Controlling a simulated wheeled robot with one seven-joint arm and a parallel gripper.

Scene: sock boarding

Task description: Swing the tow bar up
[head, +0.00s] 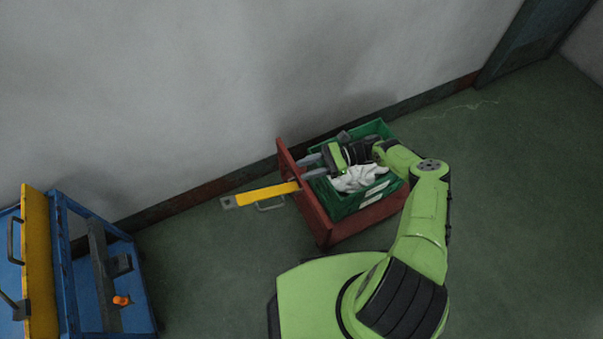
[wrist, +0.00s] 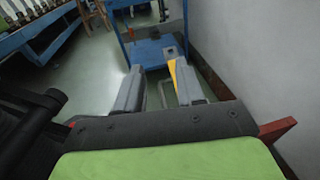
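The yellow tow bar (head: 268,194) sticks out to the left from the red end of the cart (head: 322,228). It has a grey plate at its far end and a grey loop handle (head: 270,206) along its side. My gripper (head: 303,167) is above the cart's end, pointing left toward the bar, with its fingers apart and empty. In the wrist view, the fingers (wrist: 160,82) are spread. The handle (wrist: 163,94) shows between them, and a strip of the yellow bar (wrist: 173,72) shows beside the right finger, which hides part of it.
A green crate (head: 383,128) with white socks (head: 357,178) sits on the cart beneath my arm. A blue stand (head: 141,294) with a yellow panel (head: 38,260) is at the left. The wall runs behind the cart. Floor is clear between stand and cart.

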